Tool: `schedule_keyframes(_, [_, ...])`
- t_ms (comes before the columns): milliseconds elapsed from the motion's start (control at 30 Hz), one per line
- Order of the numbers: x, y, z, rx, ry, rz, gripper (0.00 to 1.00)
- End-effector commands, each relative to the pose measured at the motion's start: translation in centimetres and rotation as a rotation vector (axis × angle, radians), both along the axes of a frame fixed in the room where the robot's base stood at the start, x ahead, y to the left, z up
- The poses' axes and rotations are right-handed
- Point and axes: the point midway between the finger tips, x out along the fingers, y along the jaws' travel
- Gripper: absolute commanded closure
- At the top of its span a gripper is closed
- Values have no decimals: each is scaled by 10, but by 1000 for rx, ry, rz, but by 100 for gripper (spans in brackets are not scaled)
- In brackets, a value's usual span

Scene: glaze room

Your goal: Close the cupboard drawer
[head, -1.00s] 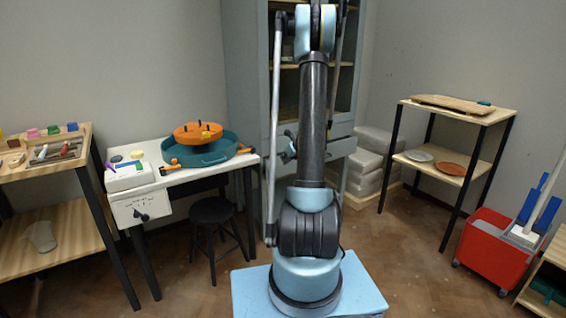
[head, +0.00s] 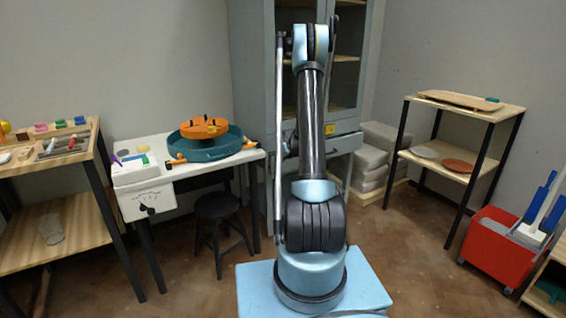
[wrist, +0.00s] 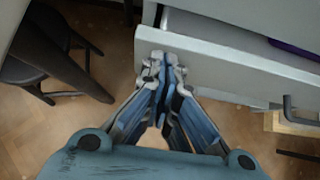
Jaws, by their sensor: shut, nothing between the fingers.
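The grey-blue cupboard (head: 247,70) stands behind my arm in the head view. Its drawer (head: 347,143) juts out below the shelves, partly hidden by my arm. In the wrist view the drawer front (wrist: 235,70) runs slantwise across the upper right, with a dark handle (wrist: 290,110) at its right. A strip of the drawer's inside shows behind the front, with something purple in it, so it is partly open. My gripper (wrist: 162,62) is shut and empty, its tips at the left end of the drawer front; I cannot tell if they touch. It is hidden in the head view.
A black stool (head: 218,207) and a white table (head: 188,172) with an orange-and-teal wheel (head: 204,140) stand left of the cupboard. White stacked bags (head: 372,160), a wooden shelf rack (head: 470,112) and a red bucket (head: 497,250) stand to the right. Floor between is clear.

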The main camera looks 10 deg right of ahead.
Motion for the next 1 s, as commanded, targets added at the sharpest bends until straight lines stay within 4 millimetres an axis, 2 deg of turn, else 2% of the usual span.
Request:
schedule_keyframes(400, [3, 1, 0, 0, 0, 0, 100])
schedule_keyframes(667, [28, 10, 0, 0, -1, 0, 100])
schedule_keyframes(1000, [26, 9, 0, 1, -1, -1, 100])
